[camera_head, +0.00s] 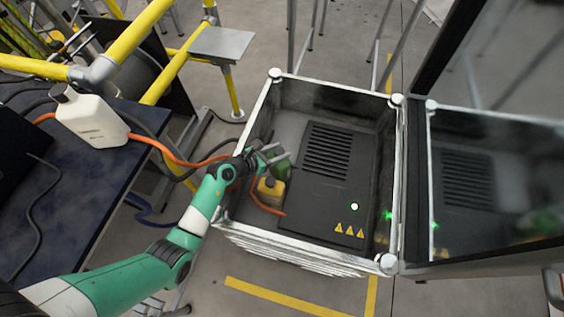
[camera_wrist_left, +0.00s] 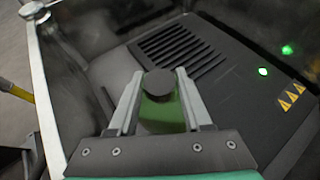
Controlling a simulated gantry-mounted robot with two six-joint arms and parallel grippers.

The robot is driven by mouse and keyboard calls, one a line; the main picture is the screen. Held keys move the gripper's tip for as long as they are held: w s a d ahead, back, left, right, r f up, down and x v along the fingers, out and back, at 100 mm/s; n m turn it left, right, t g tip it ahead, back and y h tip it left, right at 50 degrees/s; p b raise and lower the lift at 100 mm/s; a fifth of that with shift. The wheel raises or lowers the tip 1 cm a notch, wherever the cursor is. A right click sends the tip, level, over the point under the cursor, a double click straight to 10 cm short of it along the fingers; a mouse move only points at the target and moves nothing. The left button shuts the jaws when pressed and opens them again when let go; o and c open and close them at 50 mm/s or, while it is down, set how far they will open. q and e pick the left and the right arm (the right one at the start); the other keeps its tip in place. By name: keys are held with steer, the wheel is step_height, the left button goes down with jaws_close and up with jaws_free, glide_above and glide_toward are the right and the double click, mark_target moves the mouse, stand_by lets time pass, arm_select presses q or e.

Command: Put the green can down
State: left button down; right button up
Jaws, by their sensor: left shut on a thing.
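My left gripper (camera_head: 270,155) reaches in from the left over the open metal-framed box (camera_head: 302,81). It is shut on the green can (camera_head: 281,167), which shows partly behind the fingers. In the left wrist view the green can (camera_wrist_left: 160,112) sits between the two fingers (camera_wrist_left: 158,100), with its dark round top facing the camera. The can is inside the box outline, near a black vented panel (camera_head: 325,180). I cannot tell whether its base touches anything. My right gripper is not in view.
A yellow container (camera_head: 271,190) stands in the box close below the gripper. An orange cable (camera_head: 190,163) runs from the blue table (camera_head: 50,190) into the box. A dark glass panel (camera_head: 490,185) borders the box on the right.

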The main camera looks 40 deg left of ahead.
mark_target(281, 171)
arm_select(q)
step_height(281, 171, down, 4)
steer(key=shift+f+b, duration=0.15)
steer(key=shift+b, duration=1.1)
steer(key=shift+w, duration=0.1)
steer(key=shift+f, duration=0.1)
steer(key=shift+c, duration=1.7)
jaws_free()
steer(key=shift+f, duration=0.1)
